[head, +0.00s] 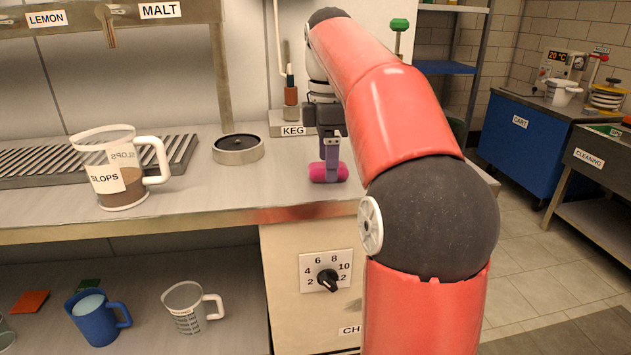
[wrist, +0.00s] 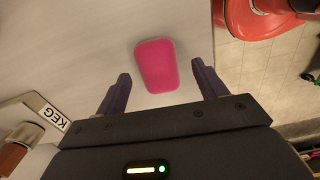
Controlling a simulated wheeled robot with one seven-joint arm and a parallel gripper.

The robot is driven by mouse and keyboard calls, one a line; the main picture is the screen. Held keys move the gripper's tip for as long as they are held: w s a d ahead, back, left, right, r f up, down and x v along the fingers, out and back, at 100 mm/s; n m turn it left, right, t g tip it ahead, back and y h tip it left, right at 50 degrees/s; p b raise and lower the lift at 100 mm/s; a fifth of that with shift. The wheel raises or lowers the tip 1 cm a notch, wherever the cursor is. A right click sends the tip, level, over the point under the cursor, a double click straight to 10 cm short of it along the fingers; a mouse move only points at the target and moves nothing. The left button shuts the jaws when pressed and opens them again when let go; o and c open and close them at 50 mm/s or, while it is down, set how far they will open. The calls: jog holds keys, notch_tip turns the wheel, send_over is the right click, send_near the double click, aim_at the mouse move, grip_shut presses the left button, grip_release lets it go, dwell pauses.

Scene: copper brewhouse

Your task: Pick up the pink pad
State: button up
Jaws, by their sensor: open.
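The pink pad (head: 328,172) lies on the grey counter (head: 290,194) near its front edge, right of the round black-topped disc. My gripper (head: 331,150) is pointing down at the pad from above, and its fingers cover part of it in the head view. In the wrist view the pink pad (wrist: 156,66) sits ahead of and between the two dark fingers. My gripper (wrist: 162,85) is open there, with nothing held between the fingers. The head view does not show clearly whether a finger touches the pad.
A SLOPS jug (head: 118,170) with brown contents stands at the left. The round disc (head: 238,149) is left of the pad, and the KEG block (head: 291,124) is behind it. A dial (head: 327,280) is below the counter. Bare counter lies left of the pad.

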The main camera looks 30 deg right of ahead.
jog(key=shift+f, duration=0.6)
